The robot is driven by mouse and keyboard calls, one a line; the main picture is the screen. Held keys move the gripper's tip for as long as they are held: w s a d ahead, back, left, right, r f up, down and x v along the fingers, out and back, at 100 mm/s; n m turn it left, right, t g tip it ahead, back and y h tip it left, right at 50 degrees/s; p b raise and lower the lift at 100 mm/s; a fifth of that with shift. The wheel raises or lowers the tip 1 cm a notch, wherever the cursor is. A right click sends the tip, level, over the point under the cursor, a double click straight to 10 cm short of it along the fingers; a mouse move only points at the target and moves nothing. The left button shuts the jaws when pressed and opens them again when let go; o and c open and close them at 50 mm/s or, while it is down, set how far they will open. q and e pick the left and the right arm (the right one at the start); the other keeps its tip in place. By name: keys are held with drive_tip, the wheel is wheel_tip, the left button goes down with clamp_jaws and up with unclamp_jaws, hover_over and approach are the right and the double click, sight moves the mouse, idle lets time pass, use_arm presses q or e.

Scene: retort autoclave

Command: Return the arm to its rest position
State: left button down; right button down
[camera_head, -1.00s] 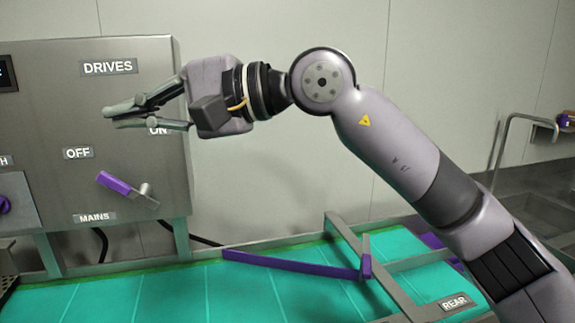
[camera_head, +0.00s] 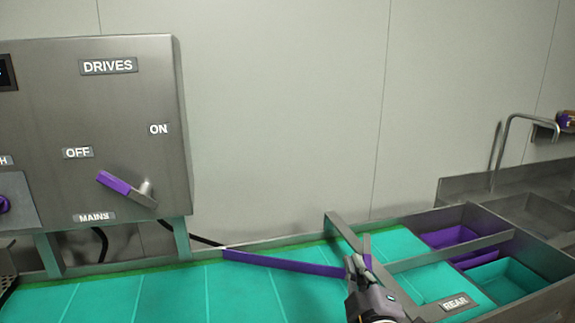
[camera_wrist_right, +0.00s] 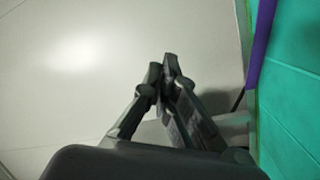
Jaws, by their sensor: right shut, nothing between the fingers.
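My right gripper (camera_head: 358,268) shows at the bottom of the head view, over the teal surface beside the metal frame. Its fingers are together and hold nothing. The right wrist view also shows the closed fingers (camera_wrist_right: 165,75), with a pale surface behind them and the teal surface at the right. Most of my right arm is out of the head view. My left gripper is not in either view.
A grey control box (camera_head: 130,110) with a purple-handled lever (camera_head: 125,188) stands at the left. A purple bar (camera_head: 285,263) lies along the teal surface (camera_head: 190,295). Metal-walled compartments at right hold a purple bin (camera_head: 450,236) and a teal bin (camera_head: 510,277).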

drive_tip(key=s+d+f+m+g+h, duration=0.1)
drive_tip(key=s+d+f+m+g, duration=0.15)
drive_tip(key=f, duration=0.35)
drive_tip(key=s+d+f+m+g, duration=0.1)
drive_tip(key=s+f+g, duration=0.1)
drive_tip(key=s+f, duration=0.3)
drive_tip(key=s+d+f+m+g, duration=0.25)
drive_tip(key=s+f+g, duration=0.25)
drive_tip(key=s+f, duration=0.6)
drive_tip(key=s+d+f+m+g, duration=0.1)
drive_tip(key=s+f+m+g, duration=0.45)
drive_tip(key=s, duration=0.75)
wheel_tip(320, 180, down, 33)
drive_tip(key=s+n+g+b, duration=0.1)
drive_tip(key=n+b, duration=0.1)
drive_tip(key=b, duration=0.4)
drive_tip(key=s+d+f+b, duration=0.1)
drive_tip(key=s+f+b, duration=0.1)
drive_tip(key=s+f, duration=0.6)
drive_tip(key=s+d+f+g+b, duration=0.1)
drive_tip(key=s+d+f+b, duration=0.1)
drive_tip(key=s+f, duration=0.7)
wheel_tip(320, 180, down, 4)
drive_tip(key=shift+g, duration=0.3)
